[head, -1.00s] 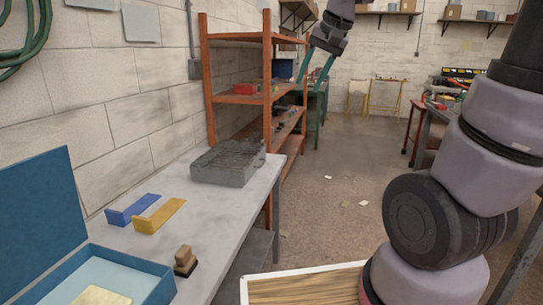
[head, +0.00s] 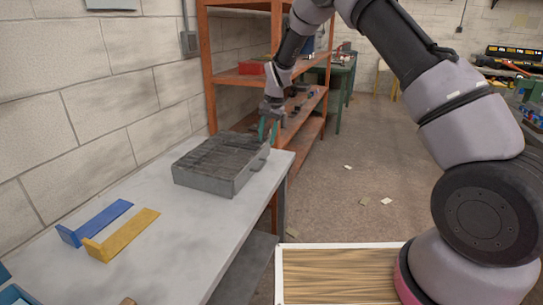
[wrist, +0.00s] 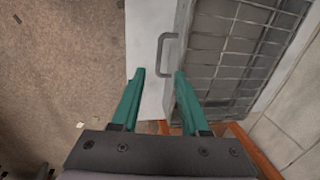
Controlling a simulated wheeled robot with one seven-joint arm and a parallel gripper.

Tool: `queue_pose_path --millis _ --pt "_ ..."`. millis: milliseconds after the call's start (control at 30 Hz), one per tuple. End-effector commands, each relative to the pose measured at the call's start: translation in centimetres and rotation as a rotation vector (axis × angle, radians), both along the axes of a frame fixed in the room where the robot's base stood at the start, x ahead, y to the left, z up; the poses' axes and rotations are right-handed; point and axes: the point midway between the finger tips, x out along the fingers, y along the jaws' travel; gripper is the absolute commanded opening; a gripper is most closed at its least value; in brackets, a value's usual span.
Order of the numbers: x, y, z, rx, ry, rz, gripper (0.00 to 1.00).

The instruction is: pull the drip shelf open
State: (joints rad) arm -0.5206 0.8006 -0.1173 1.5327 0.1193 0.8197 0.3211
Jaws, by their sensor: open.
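A grey box-shaped unit (head: 222,165) with a dark slatted top stands on the bench near its far end; I take it to hold the drip shelf. In the wrist view its grid top (wrist: 235,50) is at the right, with a grey U-shaped handle (wrist: 160,50) on the side toward the aisle. My gripper (wrist: 159,73) has two green fingers, open and empty. The handle's near end shows between the fingertips, closer to the right one; I cannot tell if they touch. In the head view my gripper (head: 268,129) is at the unit's far right corner.
The pale bench top (head: 165,235) carries a blue bracket (head: 95,222) and a yellow bracket (head: 122,236) nearer me. An orange shelf rack (head: 212,70) stands just behind the unit. The floor (head: 345,190) to the right of the bench is largely clear.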

Motion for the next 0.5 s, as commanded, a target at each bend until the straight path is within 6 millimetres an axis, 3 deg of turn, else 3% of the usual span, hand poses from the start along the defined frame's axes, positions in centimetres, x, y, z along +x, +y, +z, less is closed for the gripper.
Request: queue_pose_path --millis 267,500 --pt "0.1 0.8 -3.1 -0.005 0.008 0.002 0.45" --pt "0.4 1.6 -7.7 -0.005 0.008 0.002 0.45"
